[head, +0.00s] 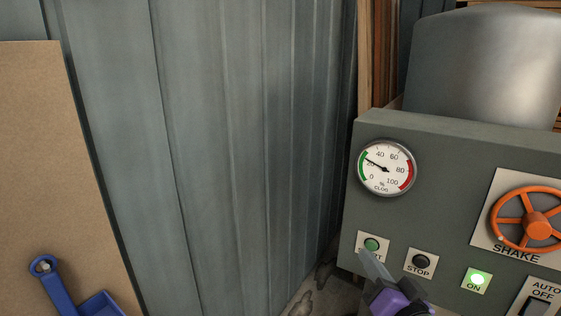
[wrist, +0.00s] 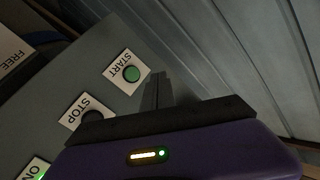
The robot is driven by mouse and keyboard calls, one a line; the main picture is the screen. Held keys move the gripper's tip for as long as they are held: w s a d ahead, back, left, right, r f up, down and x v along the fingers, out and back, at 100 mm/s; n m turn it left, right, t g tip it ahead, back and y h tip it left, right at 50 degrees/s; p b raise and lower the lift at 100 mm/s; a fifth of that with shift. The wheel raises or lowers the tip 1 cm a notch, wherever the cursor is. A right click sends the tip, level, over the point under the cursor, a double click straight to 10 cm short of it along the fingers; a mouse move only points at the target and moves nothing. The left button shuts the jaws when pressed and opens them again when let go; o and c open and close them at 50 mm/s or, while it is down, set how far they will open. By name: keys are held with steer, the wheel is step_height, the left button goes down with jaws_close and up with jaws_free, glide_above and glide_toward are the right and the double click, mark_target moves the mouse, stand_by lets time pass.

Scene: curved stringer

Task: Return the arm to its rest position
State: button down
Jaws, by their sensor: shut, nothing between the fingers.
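My gripper (head: 373,265) is in front of the grey control panel (head: 438,160), at its lower left part. Its fingers are shut with nothing between them. In the head view the fingertips overlap the label of the green START button (head: 372,244). In the wrist view the shut fingers (wrist: 157,88) stand just to the right of the START button (wrist: 131,74). I cannot tell whether they touch the panel. The black STOP button (head: 420,262) is to the right of the fingers in the head view.
A clog gauge (head: 387,167) reads in its green zone. An orange SHAKE wheel (head: 536,226) and a lit green ON lamp (head: 477,280) are on the panel. A corrugated metal wall (head: 230,140) stands left, with a brown board (head: 50,160) and a blue tool (head: 55,287).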

steer(key=s+f+n+g, duration=0.1)
steer(key=s+f, duration=0.3)
steer(key=s, duration=1)
steer(key=s+f+n+g+h, duration=0.1)
steer(key=s+f, duration=0.3)
steer(key=s, duration=0.9)
steer(key=s+f+n, duration=0.3)
steer(key=s+f, duration=0.1)
steer(key=s, duration=1)
steer(key=shift+s+a+g+h, duration=0.3)
steer(key=shift+a+g+h, duration=0.05)
steer(key=shift+g+h, duration=0.05)
